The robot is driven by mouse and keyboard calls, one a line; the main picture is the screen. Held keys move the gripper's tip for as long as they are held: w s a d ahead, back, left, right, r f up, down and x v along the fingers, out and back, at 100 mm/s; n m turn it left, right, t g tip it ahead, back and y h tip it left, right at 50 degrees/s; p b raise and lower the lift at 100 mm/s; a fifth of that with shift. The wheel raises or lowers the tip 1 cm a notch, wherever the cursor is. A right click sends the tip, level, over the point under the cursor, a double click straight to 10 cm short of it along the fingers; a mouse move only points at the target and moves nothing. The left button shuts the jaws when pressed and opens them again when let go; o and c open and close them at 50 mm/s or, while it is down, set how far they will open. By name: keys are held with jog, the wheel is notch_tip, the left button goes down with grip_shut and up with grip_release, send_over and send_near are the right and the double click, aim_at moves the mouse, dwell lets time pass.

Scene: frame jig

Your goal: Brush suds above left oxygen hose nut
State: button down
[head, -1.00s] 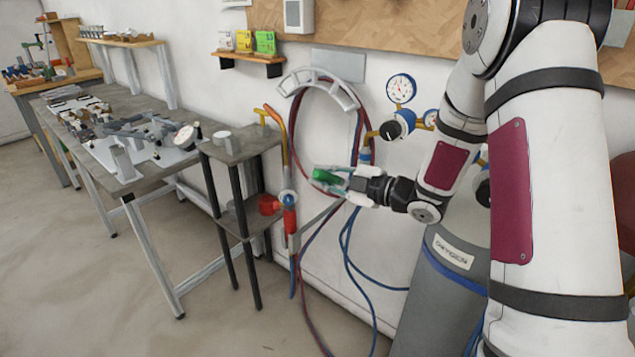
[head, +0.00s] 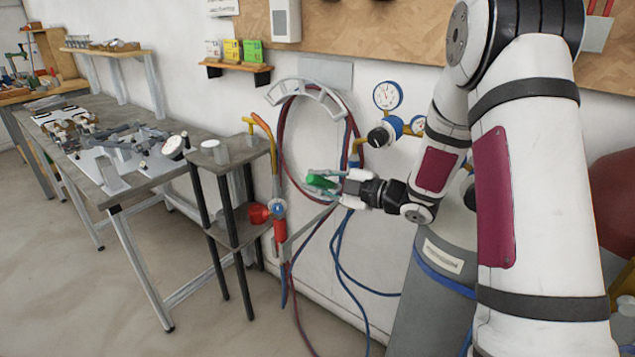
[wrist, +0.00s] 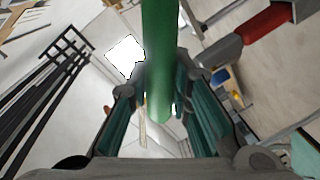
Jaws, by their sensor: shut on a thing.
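My gripper (head: 338,187) is shut on a green cylindrical handle (head: 321,181), which I take to be the brush. In the wrist view the handle (wrist: 158,60) runs up between the two fingers, and its bristles cannot be made out. The pressure regulator (head: 388,128), with a round gauge, hangs on the wall to the upper right of my gripper. The hose nut there is too small to tell apart, and no suds can be made out.
Red and blue hoses (head: 283,140) loop on a white wall hanger (head: 305,92) behind the gripper. A torch with a red grip (head: 280,232) stands beside a small two-tier stand (head: 228,155) holding a red cup (head: 259,214). A grey cylinder (head: 415,285) stands below the regulator.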

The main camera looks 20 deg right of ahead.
jog(key=shift+w+d, duration=0.45)
jog(key=shift+d, duration=0.15)
dwell(0.3)
jog(key=shift+p+v, duration=0.35)
jog(key=shift+v, duration=1.2)
jog(key=shift+s+d+f, duration=0.2)
jog(key=shift+s+f, duration=0.2)
jog(key=shift+f, duration=0.05)
jog(key=shift+w+a+r+b, duration=0.1)
jog(key=shift+w+a+b, duration=0.15)
jog(key=shift+w, duration=0.35)
jog(key=shift+w+a+b, duration=0.1)
jog(key=shift+w+a, duration=0.25)
jog(key=shift+w, duration=0.2)
jog(key=shift+w+a+r, duration=0.15)
jog(key=shift+w+a, duration=0.25)
jog(key=s+a, duration=0.3)
jog(key=a, duration=0.2)
jog(key=shift+s, duration=0.25)
jog(key=shift+a, duration=0.15)
